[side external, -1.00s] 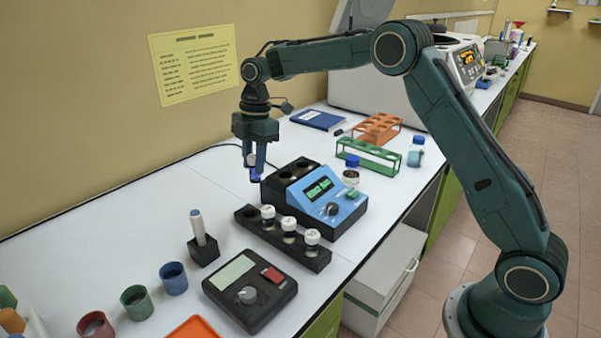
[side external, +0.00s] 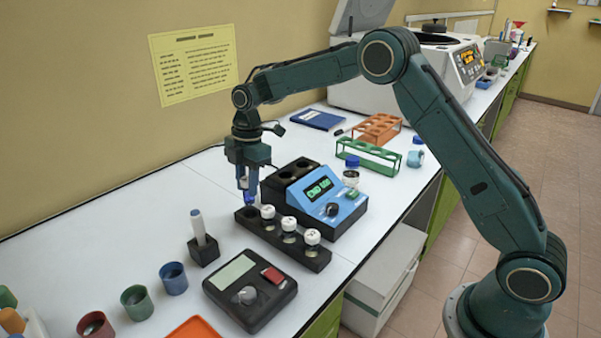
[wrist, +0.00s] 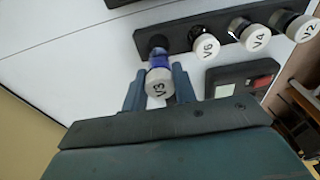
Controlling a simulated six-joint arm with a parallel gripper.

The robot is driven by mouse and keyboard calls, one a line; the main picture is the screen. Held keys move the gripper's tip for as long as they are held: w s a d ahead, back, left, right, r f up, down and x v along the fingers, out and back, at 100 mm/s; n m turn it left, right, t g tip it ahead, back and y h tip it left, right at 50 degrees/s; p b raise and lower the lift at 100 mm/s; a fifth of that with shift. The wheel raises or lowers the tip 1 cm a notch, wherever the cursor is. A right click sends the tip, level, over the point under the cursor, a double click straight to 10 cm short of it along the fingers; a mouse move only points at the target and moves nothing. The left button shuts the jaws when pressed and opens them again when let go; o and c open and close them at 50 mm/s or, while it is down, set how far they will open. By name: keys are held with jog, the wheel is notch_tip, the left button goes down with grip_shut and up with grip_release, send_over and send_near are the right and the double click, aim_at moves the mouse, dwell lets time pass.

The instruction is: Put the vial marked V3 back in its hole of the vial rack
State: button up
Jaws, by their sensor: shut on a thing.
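My gripper (side external: 246,190) is shut on the V3 vial, just above the left end of the black vial rack (side external: 268,239). In the wrist view the V3 vial (wrist: 158,82) shows its white cap marked V3 and a blue body between the two fingers. An empty hole at the rack's end shows beside it in the wrist view (wrist: 158,42). Vials V6 (wrist: 205,46), V4 (wrist: 255,37) and V2 (wrist: 303,27) stand in the rack's other holes. Whether the V3 vial's lower end touches the rack cannot be told.
A blue instrument (side external: 335,200) with a lit display stands right behind the rack. A black device with a knob (side external: 250,290) lies in front of it. A pen in a black stand (side external: 203,245) is to the left. Green and orange racks stand further back.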

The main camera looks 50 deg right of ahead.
aim_at(249, 199)
jog(key=shift+f, duration=1.4)
jog(key=shift+f, duration=1.25)
dwell(1.6)
jog(key=o, duration=1.5)
jog(key=shift+c, duration=0.2)
jog(key=shift+r, duration=0.15)
jog(key=shift+r, duration=3.4)
